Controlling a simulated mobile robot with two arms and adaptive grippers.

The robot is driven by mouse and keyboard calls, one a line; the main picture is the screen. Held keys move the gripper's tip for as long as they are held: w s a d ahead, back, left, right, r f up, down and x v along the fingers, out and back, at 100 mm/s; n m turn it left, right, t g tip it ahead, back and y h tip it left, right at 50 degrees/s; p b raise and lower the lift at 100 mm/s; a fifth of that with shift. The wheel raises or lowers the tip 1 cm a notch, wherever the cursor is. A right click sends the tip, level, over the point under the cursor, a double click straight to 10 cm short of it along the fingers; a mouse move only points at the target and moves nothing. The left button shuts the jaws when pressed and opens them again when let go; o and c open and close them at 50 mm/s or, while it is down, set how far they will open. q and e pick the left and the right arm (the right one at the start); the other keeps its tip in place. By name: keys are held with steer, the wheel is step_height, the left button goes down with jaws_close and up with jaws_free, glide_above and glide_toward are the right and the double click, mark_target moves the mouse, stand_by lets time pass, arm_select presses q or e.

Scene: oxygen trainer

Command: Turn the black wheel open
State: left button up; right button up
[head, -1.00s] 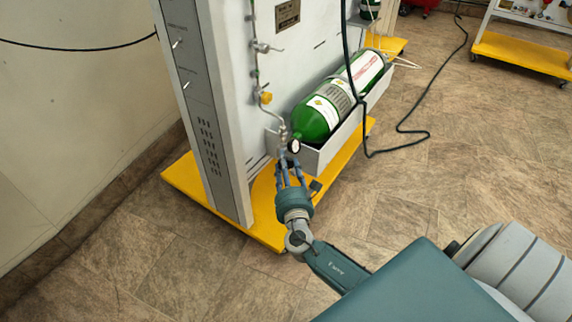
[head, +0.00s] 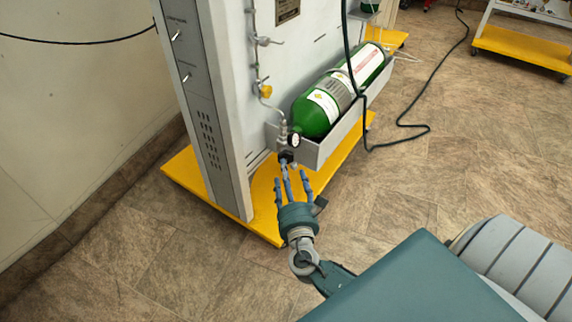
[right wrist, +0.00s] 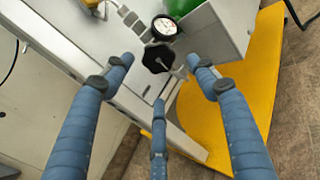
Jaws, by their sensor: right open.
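The black wheel (right wrist: 158,58) is a small lobed knob below a round white gauge (right wrist: 165,26) in the right wrist view. In the head view the black wheel (head: 286,157) sits at the valve end of the green cylinder (head: 318,110), just under the gauge. My right gripper (head: 293,178) is open, its blue fingers pointing up at the wheel. In the right wrist view the fingers of my right gripper (right wrist: 163,78) are spread, with the wheel between and beyond their tips. I see no contact with the wheel. My left gripper is not in view.
The cylinder lies in a grey tray (head: 318,155) on the side of a tall grey panel (head: 225,130). A yellow base (head: 186,180) is below it.

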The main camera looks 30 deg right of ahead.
steer(key=shift+v, duration=2.75)
